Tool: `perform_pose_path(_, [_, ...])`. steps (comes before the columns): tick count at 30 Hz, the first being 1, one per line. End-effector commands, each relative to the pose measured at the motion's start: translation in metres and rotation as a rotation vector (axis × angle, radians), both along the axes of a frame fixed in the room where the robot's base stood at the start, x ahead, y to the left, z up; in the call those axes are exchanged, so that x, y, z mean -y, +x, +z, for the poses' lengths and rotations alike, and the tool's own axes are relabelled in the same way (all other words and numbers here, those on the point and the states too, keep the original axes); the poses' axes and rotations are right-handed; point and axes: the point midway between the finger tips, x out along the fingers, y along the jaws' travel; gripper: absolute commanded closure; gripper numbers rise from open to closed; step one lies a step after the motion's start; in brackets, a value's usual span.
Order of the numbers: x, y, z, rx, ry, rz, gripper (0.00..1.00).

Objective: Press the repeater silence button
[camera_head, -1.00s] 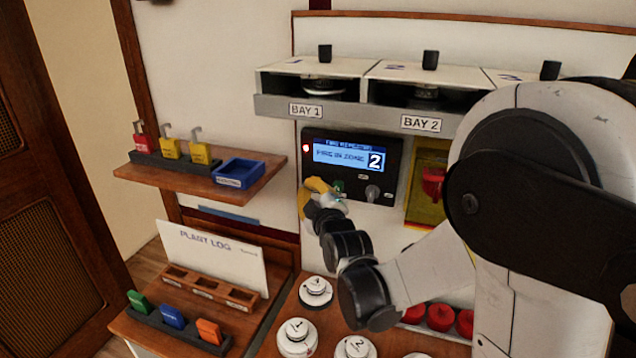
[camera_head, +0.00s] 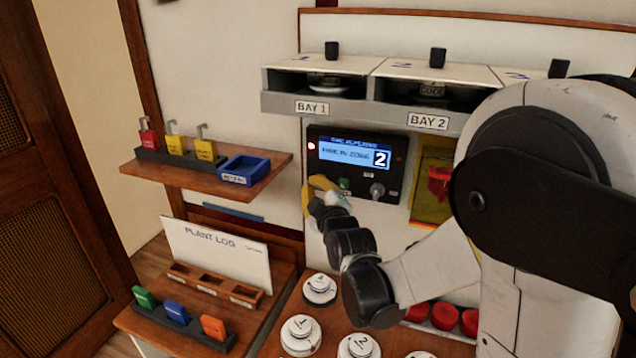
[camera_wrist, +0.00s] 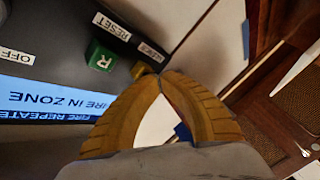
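The fire repeater panel (camera_head: 398,165) is a dark box on the wall with a lit blue screen (camera_head: 352,155) reading fire in zone 2. In the wrist view, a green button (camera_wrist: 100,57) marked R sits beside a RESET label (camera_wrist: 112,25). A small yellow button (camera_wrist: 141,70) lies just beside my fingertips, with a partly readable label (camera_wrist: 150,51) next to it. My gripper (camera_wrist: 164,73) has yellow fingers with their tips together and nothing between them. In the head view, my gripper (camera_head: 320,184) is at the panel's lower left corner and hides the yellow button. Contact cannot be told.
A grey knob (camera_head: 377,190) is on the panel's lower right. A red item in a yellow case (camera_head: 436,185) hangs to the right. The bay shelf (camera_head: 340,106) juts out above. A wooden shelf (camera_head: 200,180) with padlocks and a blue tray (camera_head: 243,169) stands left.

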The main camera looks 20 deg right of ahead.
Motion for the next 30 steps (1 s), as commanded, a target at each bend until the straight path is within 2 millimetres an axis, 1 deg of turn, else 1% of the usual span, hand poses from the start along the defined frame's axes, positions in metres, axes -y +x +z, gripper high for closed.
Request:
perform_pose_path(8, [0.0006,0.0005,-0.0001,0.0,0.001,0.0,1.0])
perform_pose_path(18, [0.006,0.0078,-0.0002,-0.001,0.0,-0.001,1.0])
perform_pose_path(26, [0.0054,0.0073,-0.0001,0.0,0.0,0.0,1.0])
perform_pose_path(30, [0.0018,0.0029,-0.0006,0.0,-0.002,0.0,1.0])
